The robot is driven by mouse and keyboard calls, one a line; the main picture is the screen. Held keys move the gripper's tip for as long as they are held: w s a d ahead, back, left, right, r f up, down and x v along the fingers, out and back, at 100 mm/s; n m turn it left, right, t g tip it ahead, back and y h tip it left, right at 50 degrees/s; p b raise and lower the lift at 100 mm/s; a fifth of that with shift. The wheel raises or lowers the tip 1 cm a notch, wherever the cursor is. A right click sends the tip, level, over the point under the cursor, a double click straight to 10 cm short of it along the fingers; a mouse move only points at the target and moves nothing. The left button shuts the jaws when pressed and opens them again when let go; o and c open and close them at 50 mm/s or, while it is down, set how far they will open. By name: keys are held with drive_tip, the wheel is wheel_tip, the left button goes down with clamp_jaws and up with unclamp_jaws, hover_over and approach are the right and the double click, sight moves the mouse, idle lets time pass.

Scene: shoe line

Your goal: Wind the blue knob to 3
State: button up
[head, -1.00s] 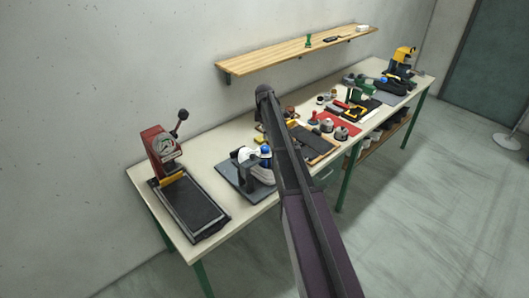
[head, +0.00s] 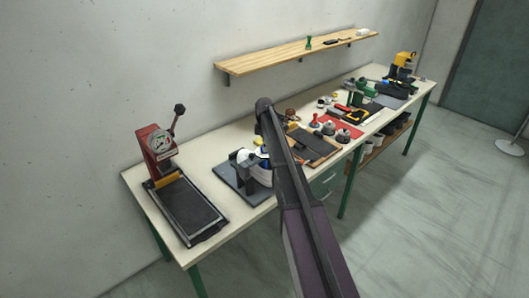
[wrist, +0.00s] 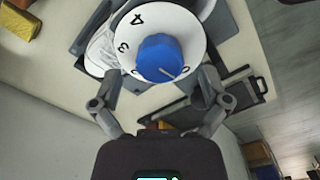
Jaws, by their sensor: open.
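The blue knob (wrist: 158,57) sits in the middle of a white dial (wrist: 190,28) in the wrist view. The dial shows a 4 at the upper left and a 3 at the left; another figure at the lower right is partly cut off by the knob and hard to read. A pale line on the knob points to the lower right, away from the 3. My gripper (wrist: 160,82) is open, with one finger on each side of the knob; I cannot tell whether they touch it.
A black and red press with a gauge (head: 161,143) stands left of the device on the long bench (head: 140,188). Trays, a red mat (head: 345,131) and several tools lie to the right. A wooden shelf (head: 290,55) hangs on the wall above.

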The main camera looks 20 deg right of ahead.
drive_tip(key=shift+f+b, duration=0.5)
drive_tip(key=shift+f, duration=0.2)
drive_tip(key=c, duration=1.2)
